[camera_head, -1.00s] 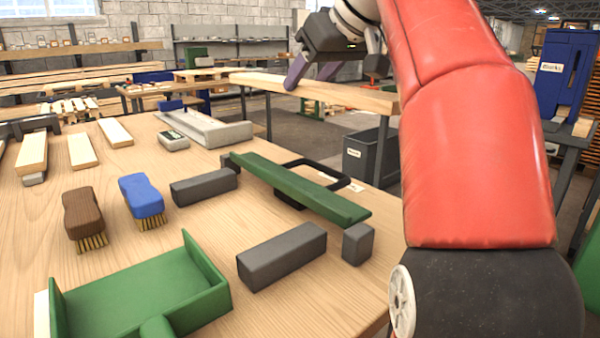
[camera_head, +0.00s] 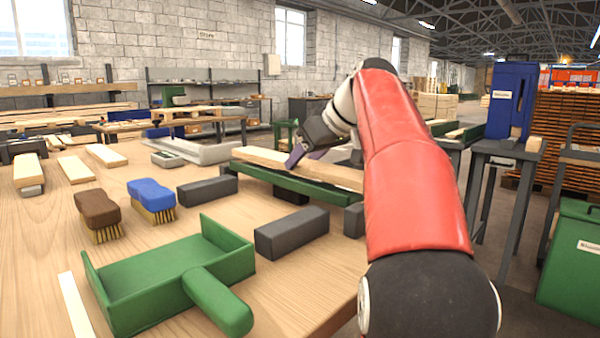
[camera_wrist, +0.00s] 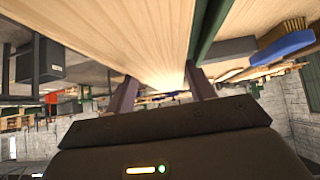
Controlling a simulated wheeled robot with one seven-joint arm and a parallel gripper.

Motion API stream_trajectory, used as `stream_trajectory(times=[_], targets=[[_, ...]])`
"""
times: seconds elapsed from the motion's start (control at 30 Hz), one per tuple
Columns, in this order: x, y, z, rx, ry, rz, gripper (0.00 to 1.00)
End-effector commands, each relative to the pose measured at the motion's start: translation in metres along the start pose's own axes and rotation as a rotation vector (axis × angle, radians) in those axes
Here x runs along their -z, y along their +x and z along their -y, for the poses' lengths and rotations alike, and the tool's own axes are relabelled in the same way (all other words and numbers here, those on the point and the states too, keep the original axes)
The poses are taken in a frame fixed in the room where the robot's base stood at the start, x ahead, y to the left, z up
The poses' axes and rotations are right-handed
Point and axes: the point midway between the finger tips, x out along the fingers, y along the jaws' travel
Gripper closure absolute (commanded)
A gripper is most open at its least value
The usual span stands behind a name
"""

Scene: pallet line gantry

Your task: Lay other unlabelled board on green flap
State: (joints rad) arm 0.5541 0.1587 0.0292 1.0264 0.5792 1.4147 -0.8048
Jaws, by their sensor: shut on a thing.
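My gripper (camera_head: 297,156) is shut on a long pale board (camera_head: 335,174), gripping across its width near the middle. No label shows on the board's visible faces. The board lies lengthwise over the green flap (camera_head: 318,193), along the same line. It is very low over the flap; I cannot tell whether they touch. In the wrist view the board (camera_wrist: 150,40) runs between my two fingers, and a green strip of the flap (camera_wrist: 208,30) shows beside it. Part of the flap is hidden under the board and behind my arm.
Dark grey blocks (camera_head: 291,232) (camera_head: 207,190) stand near the flap. A green dustpan (camera_head: 160,277), a brown brush (camera_head: 98,210) and a blue brush (camera_head: 151,195) are at front left. Several pale boards (camera_head: 75,170) lie at the table's far left. A blue machine (camera_head: 511,98) stands right.

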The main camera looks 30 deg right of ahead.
Motion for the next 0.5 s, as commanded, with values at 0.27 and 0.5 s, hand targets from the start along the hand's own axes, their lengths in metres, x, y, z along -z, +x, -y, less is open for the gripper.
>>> stream_trajectory(times=[0.27,0.5], targets=[[-0.0026,0.0006,-0.0014,-0.001,-0.001,-0.002,0.78],[-0.0079,0.0060,-0.0013,-0.002,-0.001,-0.002,0.78]])
